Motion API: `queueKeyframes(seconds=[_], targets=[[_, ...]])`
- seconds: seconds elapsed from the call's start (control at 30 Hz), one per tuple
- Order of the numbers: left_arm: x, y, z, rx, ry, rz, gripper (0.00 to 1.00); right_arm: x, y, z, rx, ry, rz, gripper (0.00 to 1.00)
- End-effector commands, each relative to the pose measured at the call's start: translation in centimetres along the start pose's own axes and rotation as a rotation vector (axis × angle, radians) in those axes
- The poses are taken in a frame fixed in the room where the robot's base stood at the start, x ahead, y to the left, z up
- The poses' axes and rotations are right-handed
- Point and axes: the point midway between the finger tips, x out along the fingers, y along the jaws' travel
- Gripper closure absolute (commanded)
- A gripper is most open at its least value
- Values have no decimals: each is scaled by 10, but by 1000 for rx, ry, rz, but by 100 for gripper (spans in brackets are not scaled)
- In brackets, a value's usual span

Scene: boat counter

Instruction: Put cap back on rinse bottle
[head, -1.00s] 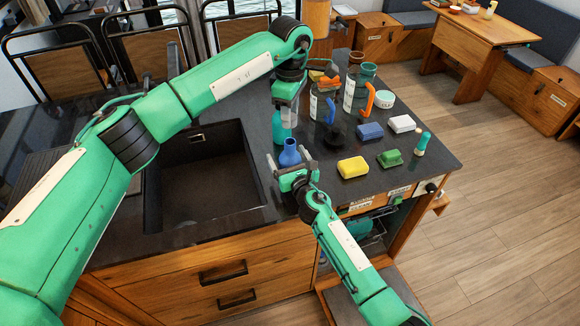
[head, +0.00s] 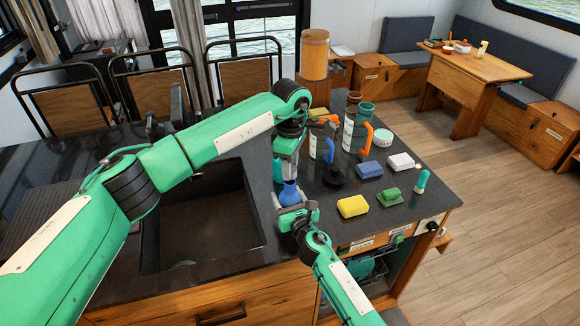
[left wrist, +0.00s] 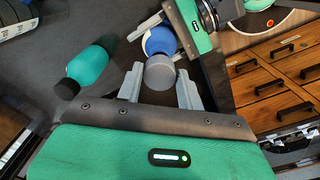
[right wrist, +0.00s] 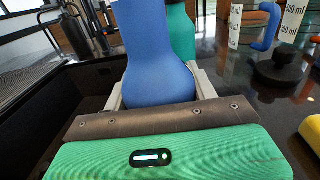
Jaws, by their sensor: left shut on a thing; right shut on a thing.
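The blue rinse bottle (head: 290,196) stands upright near the counter's front edge, right of the sink. My right gripper (head: 293,211) is shut on its body; the right wrist view shows the bottle (right wrist: 158,70) between the fingers. My left gripper (head: 287,180) is directly above the bottle. In the left wrist view its fingers are shut on a grey round cap (left wrist: 159,72), which lines up over the blue bottle (left wrist: 160,40). I cannot tell whether cap and bottle touch. In the head view the cap is hidden.
A teal bottle (left wrist: 88,66) stands close behind the blue one. A black sink (head: 200,215) lies left.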

Motion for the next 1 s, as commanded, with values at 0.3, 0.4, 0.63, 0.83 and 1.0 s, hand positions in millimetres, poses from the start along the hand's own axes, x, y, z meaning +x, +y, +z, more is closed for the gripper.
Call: queueKeyframes(seconds=[0.3, 0.4, 0.63, 0.83, 1.0], targets=[[11, 0, 0, 0, 0, 1, 84, 0, 0, 0, 0, 0, 0, 83], [11, 0, 0, 0, 0, 1, 84, 0, 0, 0, 0, 0, 0, 83], [13, 0, 0, 1, 0, 0, 84, 0, 0, 0, 0, 0, 0, 83], [23, 0, 0, 11, 0, 1, 84, 0, 0, 0, 0, 0, 0, 83], [29, 0, 0, 17, 0, 0, 84, 0, 0, 0, 0, 1, 0, 83]])
